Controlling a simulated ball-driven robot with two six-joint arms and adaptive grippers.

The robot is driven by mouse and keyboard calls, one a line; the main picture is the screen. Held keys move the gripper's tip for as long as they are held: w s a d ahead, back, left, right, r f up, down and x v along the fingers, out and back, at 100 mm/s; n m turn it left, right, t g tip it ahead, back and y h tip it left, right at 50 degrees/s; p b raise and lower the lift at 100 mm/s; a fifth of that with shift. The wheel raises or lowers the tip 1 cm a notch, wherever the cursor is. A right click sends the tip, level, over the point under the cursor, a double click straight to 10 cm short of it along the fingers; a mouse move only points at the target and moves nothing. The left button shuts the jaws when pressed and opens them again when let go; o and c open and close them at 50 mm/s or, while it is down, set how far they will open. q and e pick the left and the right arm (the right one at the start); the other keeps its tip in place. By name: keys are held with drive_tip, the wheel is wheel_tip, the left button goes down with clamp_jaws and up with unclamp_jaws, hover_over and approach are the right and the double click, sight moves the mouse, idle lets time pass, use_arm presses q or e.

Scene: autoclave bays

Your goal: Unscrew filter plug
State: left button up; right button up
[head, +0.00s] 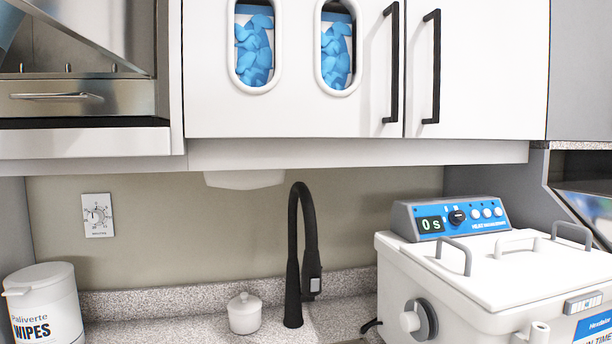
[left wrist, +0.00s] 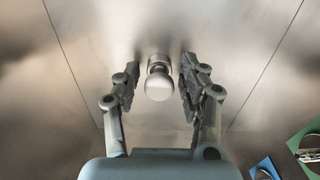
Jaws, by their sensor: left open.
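In the left wrist view, a round metallic plug (left wrist: 159,84) with a pale knob end stands out from a brushed metal wall. I take it for the filter plug. My left gripper (left wrist: 161,66) is open, with one finger on each side of the plug. A gap shows between the plug and each finger, so the fingers do not appear to touch it. Neither gripper nor the plug is in the head view. My right gripper is in neither view.
Metal walls with seams surround the plug. Blue (left wrist: 265,168) and green (left wrist: 304,145) items lie at the lower right. In the head view are a black faucet (head: 302,250), a white lidded jar (head: 244,314), a wipes tub (head: 44,305) and a white machine (head: 480,275).

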use_arm(q)
drive_tip(key=m+p, duration=0.2)
drive_tip(key=m, duration=0.1)
drive_tip(key=shift+r, duration=0.2)
drive_tip(key=m+p, duration=0.1)
drive_tip(key=m, duration=0.2)
drive_tip(key=shift+f, duration=0.1)
drive_tip(key=m+p, duration=0.1)
drive_tip(key=m, duration=0.1)
drive_tip(key=m+p, duration=0.2)
drive_tip(key=shift+r+m, duration=0.2)
drive_tip(key=shift+m, duration=0.2)
drive_tip(key=shift+f+m, duration=0.25)
drive_tip(key=shift+m, duration=0.95)
drive_tip(key=m, duration=0.6)
drive_tip(key=shift+m, duration=0.3)
